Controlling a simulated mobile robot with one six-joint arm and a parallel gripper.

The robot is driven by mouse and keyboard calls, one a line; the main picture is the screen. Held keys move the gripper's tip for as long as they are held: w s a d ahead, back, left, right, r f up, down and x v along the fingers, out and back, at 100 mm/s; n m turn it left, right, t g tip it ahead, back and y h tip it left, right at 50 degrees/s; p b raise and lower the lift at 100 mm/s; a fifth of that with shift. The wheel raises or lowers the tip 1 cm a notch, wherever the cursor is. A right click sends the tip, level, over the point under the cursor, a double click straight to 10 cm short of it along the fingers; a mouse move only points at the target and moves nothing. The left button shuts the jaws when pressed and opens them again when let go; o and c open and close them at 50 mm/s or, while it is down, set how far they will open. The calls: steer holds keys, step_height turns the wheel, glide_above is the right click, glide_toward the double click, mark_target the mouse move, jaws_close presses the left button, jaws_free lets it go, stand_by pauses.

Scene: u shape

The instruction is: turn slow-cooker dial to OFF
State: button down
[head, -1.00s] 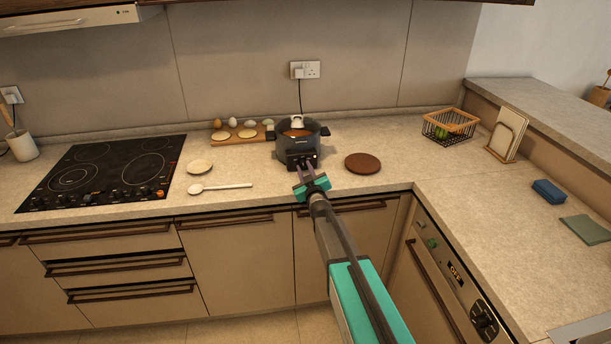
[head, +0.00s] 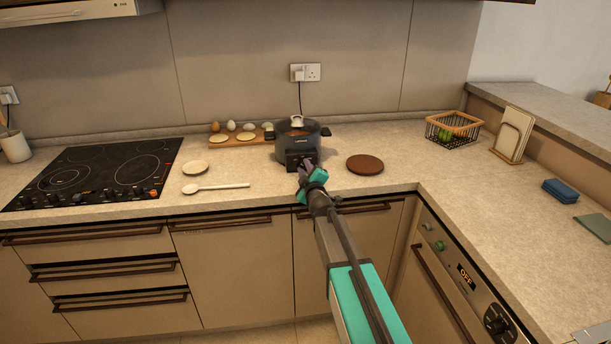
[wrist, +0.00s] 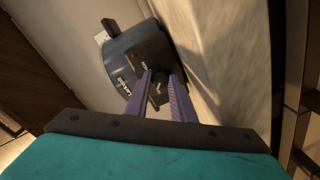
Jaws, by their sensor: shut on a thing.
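The dark slow cooker (head: 284,150) with a glass lid stands on the counter near the wall socket. It also shows in the wrist view (wrist: 120,65), tilted in the picture. Its dial (wrist: 157,88) is on the dark front panel, between my two purple fingers. My gripper (head: 302,167) reaches the panel from the front and is shut on the dial; the wrist view shows its fingers (wrist: 160,92) on either side. The fingers hide most of the dial in the head view. The dial's pointer and setting marks are too small to read.
A brown round mat (head: 365,164) lies right of the cooker. A board (head: 232,141) with eggs and pale discs is left behind it. A spoon (head: 217,187), a small dish (head: 195,168) and the black hob (head: 95,172) are further left. A wire basket (head: 452,130) stands right.

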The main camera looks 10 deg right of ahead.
steer(key=shift+n+b, duration=0.65)
steer(key=shift+n, duration=0.65)
steer(key=c, duration=1.5)
jaws_free()
steer(key=shift+s, duration=0.15)
steer(key=shift+s+d+r, duration=0.1)
steer(key=shift+s+r, duration=0.05)
steer(key=shift+s, duration=3.25)
steer(key=shift+s+d+r, duration=0.1)
steer(key=shift+s+r, duration=0.05)
steer(key=shift+s, duration=3.2)
